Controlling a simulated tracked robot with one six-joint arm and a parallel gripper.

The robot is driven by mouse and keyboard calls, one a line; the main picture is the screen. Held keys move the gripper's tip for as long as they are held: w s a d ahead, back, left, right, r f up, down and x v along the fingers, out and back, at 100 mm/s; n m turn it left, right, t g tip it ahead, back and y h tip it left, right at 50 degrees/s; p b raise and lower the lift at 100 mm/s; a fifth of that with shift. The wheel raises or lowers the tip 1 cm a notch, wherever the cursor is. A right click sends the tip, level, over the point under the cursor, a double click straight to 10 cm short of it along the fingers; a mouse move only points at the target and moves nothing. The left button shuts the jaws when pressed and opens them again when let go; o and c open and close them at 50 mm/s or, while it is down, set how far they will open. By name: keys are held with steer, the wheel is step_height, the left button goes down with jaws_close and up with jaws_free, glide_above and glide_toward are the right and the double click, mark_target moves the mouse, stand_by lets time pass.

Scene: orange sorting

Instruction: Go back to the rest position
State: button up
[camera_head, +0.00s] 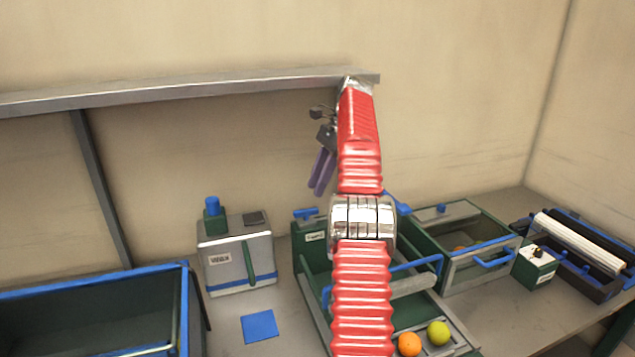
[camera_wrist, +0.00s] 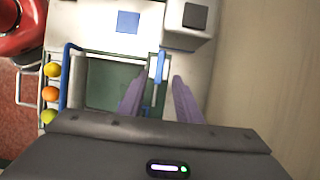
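My gripper (camera_head: 321,184) is raised above the bench, to the left of my red arm, with its purple fingers pointing down. In the wrist view my gripper (camera_wrist: 159,86) has its two fingers apart, with nothing seen held between them. An orange fruit (camera_head: 409,344) and a yellow-green fruit (camera_head: 438,333) lie in the front channel of the green sorting box (camera_head: 311,289). The wrist view shows a yellow fruit (camera_wrist: 53,69), an orange fruit (camera_wrist: 50,93) and a green fruit (camera_wrist: 48,115) in a row. My arm hides part of the sorting box.
A grey machine (camera_head: 237,262) and a blue square (camera_head: 259,326) are left of the sorting box. A blue-rimmed bin (camera_head: 187,300) stands far left. A green crate (camera_head: 470,222) and a roller unit (camera_head: 585,240) are on the right. A metal rail (camera_head: 200,90) runs along the wall behind my arm.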

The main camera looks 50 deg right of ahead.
stand_by(0.3)
steer(key=shift+w+a+r, duration=0.25)
steer(key=shift+a, duration=0.15)
steer(key=w+a+r+n+h, duration=0.1)
steer(key=w+a+r+n, duration=0.15)
steer(key=a, duration=0.35)
steer(key=w+a+r+n, duration=0.1)
steer(key=a+r+n, duration=0.15)
steer(key=a, duration=0.45)
steer(key=s+a+r+n+h, duration=0.1)
steer(key=s+a+n, duration=0.15)
steer(key=a, duration=0.45)
steer(key=s+a+r+n+h, duration=0.1)
steer(key=s+a+n, duration=0.15)
steer(key=a, duration=0.55)
steer(key=s+a+f+n+t, duration=0.1)
steer(key=s+a+f+n, duration=0.5)
steer(key=s+a, duration=0.3)
steer(key=s+a+f+n+t+h, duration=0.1)
steer(key=s+a+f+n+t, duration=0.1)
steer(key=s+a+f+n, duration=0.5)
steer(key=s+a+f, duration=0.1)
steer(key=s+a, duration=0.1)
steer(key=s, duration=0.1)
steer(key=shift+s+a+n, duration=0.25)
steer(key=shift+s+n, duration=0.05)
steer(key=shift+f, duration=0.1)
